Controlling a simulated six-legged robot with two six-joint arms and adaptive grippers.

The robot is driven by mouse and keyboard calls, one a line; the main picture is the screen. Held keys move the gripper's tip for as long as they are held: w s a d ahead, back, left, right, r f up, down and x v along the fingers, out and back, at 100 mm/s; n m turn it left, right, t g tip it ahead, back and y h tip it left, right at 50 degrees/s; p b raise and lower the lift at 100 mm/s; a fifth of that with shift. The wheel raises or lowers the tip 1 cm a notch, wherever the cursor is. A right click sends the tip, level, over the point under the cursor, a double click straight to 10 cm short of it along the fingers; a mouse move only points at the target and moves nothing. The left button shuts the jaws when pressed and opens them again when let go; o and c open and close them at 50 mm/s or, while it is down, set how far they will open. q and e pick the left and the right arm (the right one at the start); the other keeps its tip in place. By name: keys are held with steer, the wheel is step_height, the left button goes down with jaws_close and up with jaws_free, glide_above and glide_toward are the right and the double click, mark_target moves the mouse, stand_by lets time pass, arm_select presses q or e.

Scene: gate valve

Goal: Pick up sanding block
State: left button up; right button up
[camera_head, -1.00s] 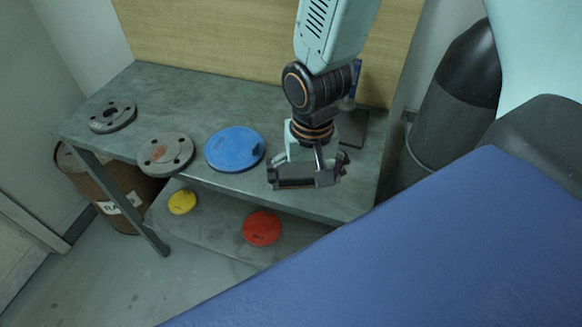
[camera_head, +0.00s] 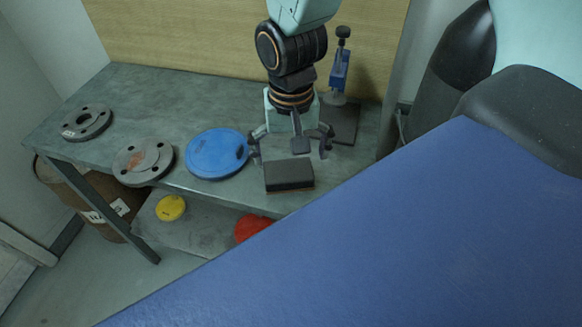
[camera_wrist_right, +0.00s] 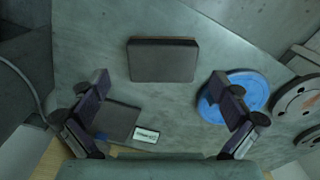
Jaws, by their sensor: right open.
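The sanding block (camera_head: 289,176), a dark grey rectangular block with a thin brown lower layer, lies flat near the front edge of the metal table (camera_head: 160,95). It also shows at the upper middle of the right wrist view (camera_wrist_right: 162,62). My right gripper (camera_head: 291,150) is open and empty, just behind the block in the head view. In the right wrist view its fingers (camera_wrist_right: 160,100) are spread wide, one on each side below the block, not touching it. My left gripper is not in view.
A blue disc (camera_head: 217,153) lies left of the block, with two grey flanges (camera_head: 143,160) farther left. A blue stand with a dark base (camera_head: 342,120) is behind right. Yellow (camera_head: 171,208) and red (camera_head: 253,227) discs lie on the lower shelf.

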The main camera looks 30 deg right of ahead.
mark_target(287, 169)
steer(key=f, duration=0.1)
steer(key=w+f, duration=0.2)
steer(key=f, duration=0.1)
steer(key=shift+f, duration=0.1)
steer(key=shift+s+d+f+b, duration=0.1)
steer(key=shift+s+f+b, duration=0.3)
steer(key=shift+s+f, duration=0.45)
steer(key=shift+w+f, duration=0.35)
steer(key=shift+w, duration=0.55)
steer(key=shift+c, duration=0.7)
steer(key=shift+s+r, duration=0.25)
steer(key=shift+s, duration=0.4)
steer(key=c, duration=0.5)
steer(key=shift+c, duration=0.5)
steer(key=shift+w, duration=0.15)
steer(key=shift+c, duration=0.8)
steer(key=shift+w+f, duration=0.2)
steer(key=shift+w, duration=0.2)
steer(key=shift+c, duration=0.7)
steer(key=shift+s+r, duration=0.1)
steer(key=shift+r, duration=0.05)
step_height(287, 169, up, 9)
steer(key=shift+r+p, duration=0.1)
steer(key=shift+p, duration=0.65)
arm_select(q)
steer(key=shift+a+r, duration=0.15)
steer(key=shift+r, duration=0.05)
arm_select(e)
steer(key=shift+s+r, duration=0.2)
steer(key=shift+r, duration=0.2)
